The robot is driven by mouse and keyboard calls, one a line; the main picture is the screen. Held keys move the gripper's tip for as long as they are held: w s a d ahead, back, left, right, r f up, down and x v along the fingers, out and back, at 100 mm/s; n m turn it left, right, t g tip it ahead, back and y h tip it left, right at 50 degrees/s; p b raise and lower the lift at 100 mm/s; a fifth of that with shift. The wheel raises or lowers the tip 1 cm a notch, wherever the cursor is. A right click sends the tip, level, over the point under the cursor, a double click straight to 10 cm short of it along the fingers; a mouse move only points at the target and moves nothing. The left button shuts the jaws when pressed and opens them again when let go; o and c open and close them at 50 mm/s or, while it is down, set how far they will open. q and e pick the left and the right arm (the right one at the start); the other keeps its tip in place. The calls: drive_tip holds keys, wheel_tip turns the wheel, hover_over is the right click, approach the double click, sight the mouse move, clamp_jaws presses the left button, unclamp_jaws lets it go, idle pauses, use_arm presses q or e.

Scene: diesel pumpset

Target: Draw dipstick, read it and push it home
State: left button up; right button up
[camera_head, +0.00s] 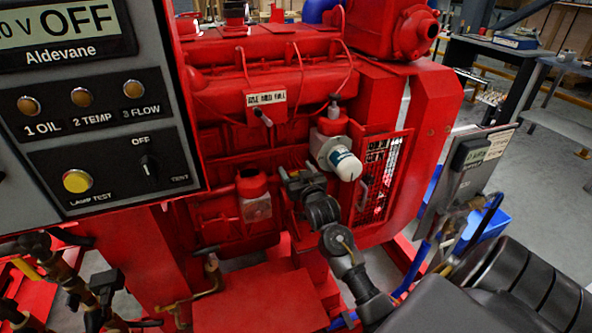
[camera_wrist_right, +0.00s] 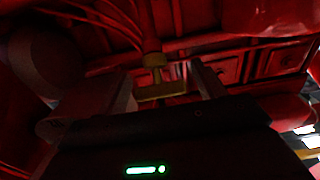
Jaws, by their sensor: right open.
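My right gripper (camera_head: 297,176) reaches up from the lower right to the side of the red engine (camera_head: 265,85), left of and below the white filter (camera_head: 346,164). It is open. In the right wrist view, a dull yellow T-shaped handle (camera_wrist_right: 160,90), apparently the dipstick's, sits between the two spread fingers of the right gripper (camera_wrist_right: 166,82). A yellowish collar shows just above it, under a red boss. I cannot tell whether a finger touches the handle. My left gripper is not in view.
A grey control panel (camera_head: 90,135) with lamps and a switch stands close at left. A red mesh guard (camera_head: 378,178) is right of the gripper. A red box (camera_head: 258,300) and a brass tap (camera_head: 208,280) lie below. A grey panel (camera_head: 467,170) stands at right.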

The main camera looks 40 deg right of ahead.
drive_tip(key=shift+w+d, duration=0.1)
drive_tip(key=shift+w, duration=0.2)
